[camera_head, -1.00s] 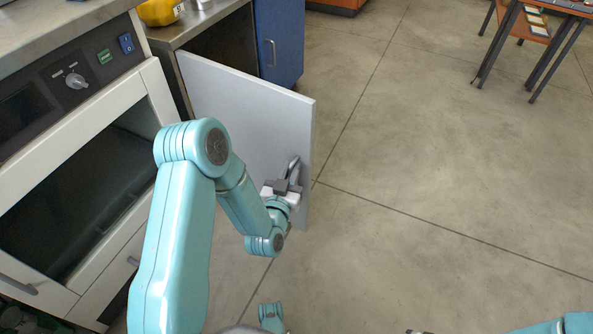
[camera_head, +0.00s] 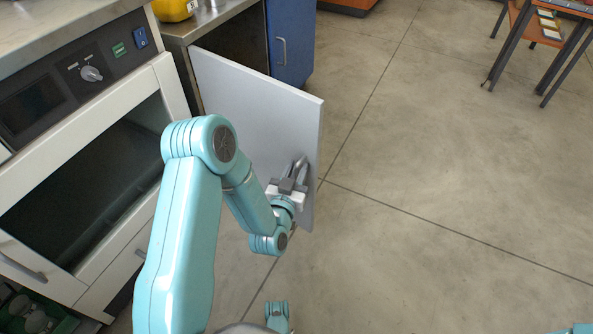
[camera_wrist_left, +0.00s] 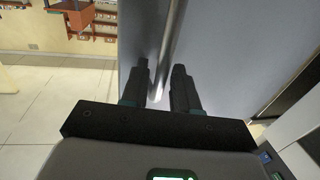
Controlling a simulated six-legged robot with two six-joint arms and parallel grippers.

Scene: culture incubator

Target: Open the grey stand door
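The grey stand door (camera_head: 255,115) is a flat light-grey panel. It stands swung wide open from the stand, out over the floor. Its bar handle (camera_head: 300,166) is near the free edge. My left gripper (camera_head: 294,184) is at this handle, with its fingers close together on either side of the bar. In the left wrist view the handle (camera_wrist_left: 174,35) runs down between the two fingers (camera_wrist_left: 160,82), in front of the door surface (camera_wrist_left: 235,50). The exact finger contact is hard to see.
The incubator (camera_head: 85,150) with a dark window and a knob stands at the left. A yellow object (camera_head: 175,8) rests on the stand top (camera_head: 222,14). A blue cabinet (camera_head: 291,45) is beyond. A rack table (camera_head: 520,45) is at the far right. The floor between is clear.

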